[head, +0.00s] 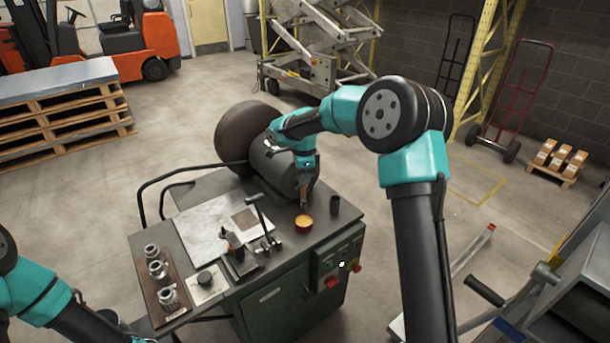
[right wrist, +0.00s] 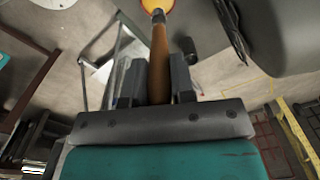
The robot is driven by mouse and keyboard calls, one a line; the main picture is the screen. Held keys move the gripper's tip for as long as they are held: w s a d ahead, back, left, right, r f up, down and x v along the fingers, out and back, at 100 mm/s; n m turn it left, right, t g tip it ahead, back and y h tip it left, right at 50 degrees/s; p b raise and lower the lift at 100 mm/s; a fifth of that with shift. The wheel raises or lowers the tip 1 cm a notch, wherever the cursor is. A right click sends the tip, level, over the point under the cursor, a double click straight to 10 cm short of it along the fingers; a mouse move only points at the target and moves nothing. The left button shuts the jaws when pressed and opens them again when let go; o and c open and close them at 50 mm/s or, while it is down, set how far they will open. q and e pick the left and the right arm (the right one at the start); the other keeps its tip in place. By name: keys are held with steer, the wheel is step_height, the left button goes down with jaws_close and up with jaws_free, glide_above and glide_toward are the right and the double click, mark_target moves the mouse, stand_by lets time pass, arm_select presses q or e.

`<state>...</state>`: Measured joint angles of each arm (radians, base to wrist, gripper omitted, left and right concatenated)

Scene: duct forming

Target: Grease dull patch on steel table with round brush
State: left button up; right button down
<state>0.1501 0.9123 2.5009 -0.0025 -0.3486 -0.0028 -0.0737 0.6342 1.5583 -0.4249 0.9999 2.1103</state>
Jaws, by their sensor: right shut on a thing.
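My right gripper (head: 304,183) is shut on the round brush (right wrist: 160,62), which has a brown wooden handle and a metal collar. In the head view the brush points down, its tip just above or in a small orange pot (head: 304,223). I cannot tell whether it touches the contents. The pot also shows at the top of the right wrist view (right wrist: 155,5). The steel table plate (head: 200,226) lies left of the pot, with a darker, dull square patch (head: 245,219) at its right side. My left gripper is out of view; only its arm shows at lower left.
A large dark cylinder (head: 272,166) stands behind the pot. A small black cup (head: 334,204) is right of it. A lever tool (head: 262,222) and clamp block (head: 238,258) stand near the patch. Several metal fittings (head: 157,270) sit on a board at left.

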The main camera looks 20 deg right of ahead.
mark_target(304, 197)
steer(key=shift+f, duration=0.15)
steer(key=shift+f, duration=3.45)
stand_by(0.4)
steer(key=shift+r, duration=3.6)
